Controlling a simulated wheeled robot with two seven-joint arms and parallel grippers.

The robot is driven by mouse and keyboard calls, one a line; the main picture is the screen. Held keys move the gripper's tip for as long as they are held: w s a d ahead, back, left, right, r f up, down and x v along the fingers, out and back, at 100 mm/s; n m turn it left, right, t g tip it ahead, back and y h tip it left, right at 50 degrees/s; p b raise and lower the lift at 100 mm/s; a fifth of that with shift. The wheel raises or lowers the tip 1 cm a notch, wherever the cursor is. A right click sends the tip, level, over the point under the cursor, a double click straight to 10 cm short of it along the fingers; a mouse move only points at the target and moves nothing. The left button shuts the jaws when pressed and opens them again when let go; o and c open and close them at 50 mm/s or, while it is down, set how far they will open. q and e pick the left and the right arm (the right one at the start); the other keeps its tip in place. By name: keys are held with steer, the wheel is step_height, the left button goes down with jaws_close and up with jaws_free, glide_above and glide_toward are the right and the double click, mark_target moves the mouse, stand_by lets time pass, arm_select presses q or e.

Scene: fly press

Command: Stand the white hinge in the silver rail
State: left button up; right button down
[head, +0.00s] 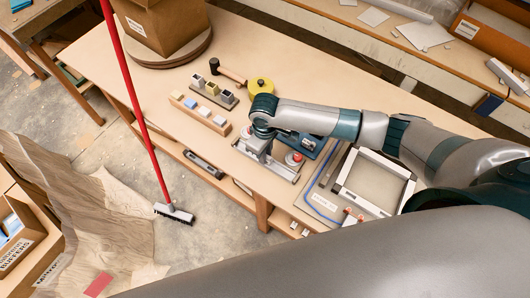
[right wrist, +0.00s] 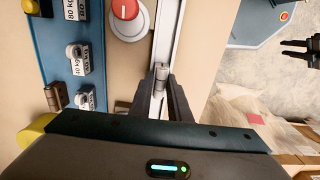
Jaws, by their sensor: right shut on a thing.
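My right gripper (right wrist: 160,98) is shut on a small pale grey-white piece, which I take to be the white hinge (right wrist: 160,72). The piece is upright between the fingertips, and its lower part is hidden by the fingers. A long silver strip, which looks like the silver rail (right wrist: 168,35), runs directly behind and under it. I cannot tell whether the piece touches the strip or sits in it. In the head view the right gripper (head: 258,147) points down at the bench beside a red knob, and the held piece is hidden. My left gripper (right wrist: 296,48) shows only at the right edge of the right wrist view, with its dark fingers apart.
A red-topped knob (right wrist: 126,10) stands close left of the strip. A wooden block holder (head: 202,113), a hammer (head: 228,73) and a white frame (head: 374,180) lie around.

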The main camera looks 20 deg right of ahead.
steer(key=shift+f, duration=0.25)
stand_by(0.5)
steer(key=shift+s+f, duration=0.1)
stand_by(0.3)
steer(key=c, duration=1.6)
jaws_free()
steer(key=shift+s+f, duration=0.1)
